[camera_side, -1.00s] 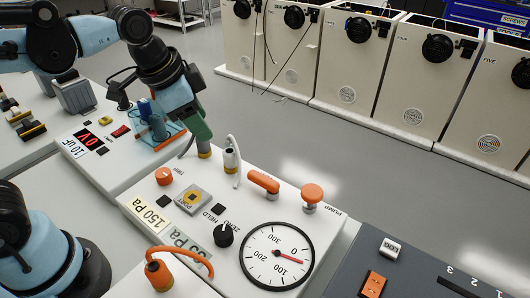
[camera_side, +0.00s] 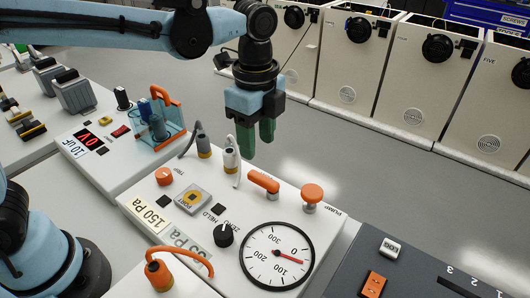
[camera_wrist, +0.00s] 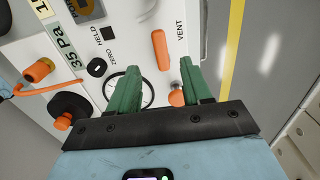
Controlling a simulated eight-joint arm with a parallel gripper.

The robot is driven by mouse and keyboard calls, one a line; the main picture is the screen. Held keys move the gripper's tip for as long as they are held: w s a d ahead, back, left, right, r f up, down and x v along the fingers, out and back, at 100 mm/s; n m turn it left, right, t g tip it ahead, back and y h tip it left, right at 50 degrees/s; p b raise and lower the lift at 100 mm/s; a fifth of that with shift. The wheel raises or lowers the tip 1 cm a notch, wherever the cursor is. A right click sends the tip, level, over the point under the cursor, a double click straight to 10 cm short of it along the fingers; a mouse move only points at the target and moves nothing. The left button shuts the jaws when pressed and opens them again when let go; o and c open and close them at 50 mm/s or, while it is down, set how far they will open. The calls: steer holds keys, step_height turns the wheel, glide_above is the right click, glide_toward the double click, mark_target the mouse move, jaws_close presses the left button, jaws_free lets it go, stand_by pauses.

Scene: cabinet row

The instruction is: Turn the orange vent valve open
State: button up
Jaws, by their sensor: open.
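The orange vent valve is a rounded lever (camera_side: 264,182) on a short grey stem, near the back edge of the white gauge panel. In the wrist view it shows as an orange bar (camera_wrist: 160,50) beside the word VENT, with its long side running up and down the picture. My gripper (camera_side: 256,143) has green fingers pointing down and hangs above the panel's back edge, apart from the valve. In the wrist view the fingers (camera_wrist: 158,68) are open and empty, with the valve beyond the gap between them.
The orange pump knob (camera_side: 312,194) stands right of the valve. White-and-grey plugs with cables (camera_side: 231,155) stand left of it. The round gauge (camera_side: 277,256) and black zero knob (camera_side: 224,235) are in front. White cabinets (camera_side: 412,75) line the floor behind.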

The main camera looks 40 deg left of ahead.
mark_target(258, 175)
step_height(258, 175, down, 8)
steer(key=shift+f, duration=0.15)
stand_by(0.3)
jaws_close()
